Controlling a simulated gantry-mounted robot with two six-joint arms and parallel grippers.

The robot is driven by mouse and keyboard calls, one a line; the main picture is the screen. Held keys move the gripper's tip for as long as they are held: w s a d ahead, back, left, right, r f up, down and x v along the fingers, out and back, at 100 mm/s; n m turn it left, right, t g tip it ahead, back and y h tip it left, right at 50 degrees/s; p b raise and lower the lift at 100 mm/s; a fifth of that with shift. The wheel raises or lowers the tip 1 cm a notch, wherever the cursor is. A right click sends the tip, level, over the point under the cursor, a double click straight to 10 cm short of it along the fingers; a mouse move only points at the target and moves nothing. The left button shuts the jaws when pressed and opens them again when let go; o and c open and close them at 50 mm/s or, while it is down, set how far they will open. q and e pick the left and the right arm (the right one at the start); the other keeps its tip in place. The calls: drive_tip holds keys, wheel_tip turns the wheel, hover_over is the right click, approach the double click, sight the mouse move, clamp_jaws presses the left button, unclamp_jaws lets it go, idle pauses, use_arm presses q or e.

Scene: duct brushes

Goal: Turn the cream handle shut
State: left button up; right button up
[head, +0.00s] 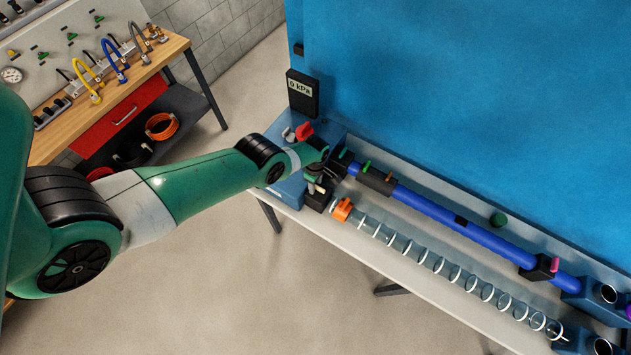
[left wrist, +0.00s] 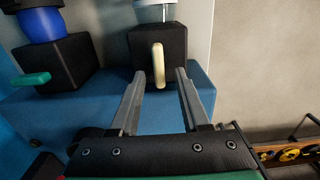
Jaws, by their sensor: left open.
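The cream handle (left wrist: 158,65) shows in the left wrist view on the face of a black valve block (left wrist: 172,42). It stands nearly upright in the picture, roughly in line with the pale tube end above the block. My left gripper (left wrist: 160,76) is open. Its fingertips point at the block, one on each side of the handle's lower part, with gaps visible; I cannot tell whether they reach its depth. In the head view my left gripper (head: 318,184) is at the left end of the bench, by the clear tube, and hides most of the handle. My right gripper is not in view.
A second black block with a green handle (left wrist: 30,79) stands left in the wrist view, on the blue pipe (head: 430,210). A clear ringed tube (head: 440,265) with an orange clamp (head: 342,210) runs along the bench. A gauge (head: 302,92) reads 0 kPa.

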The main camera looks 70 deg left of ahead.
use_arm(q)
drive_tip(key=shift+c, duration=0.3)
clamp_jaws()
drive_tip(key=shift+m, duration=0.4)
drive_tip(key=m, duration=0.3)
drive_tip(key=shift+w+a+b, duration=0.1)
drive_tip(key=shift+w+b, duration=0.15)
drive_tip(key=shift+b, duration=0.1)
drive_tip(key=m, duration=0.5)
drive_tip(key=shift+w+b, duration=0.2)
drive_tip(key=shift+b, duration=0.1)
drive_tip(key=m, duration=0.4)
drive_tip(key=shift+w, duration=0.25)
drive_tip(key=m, duration=0.5)
drive_tip(key=shift+w+d+b, duration=0.2)
drive_tip(key=shift+b, duration=0.15)
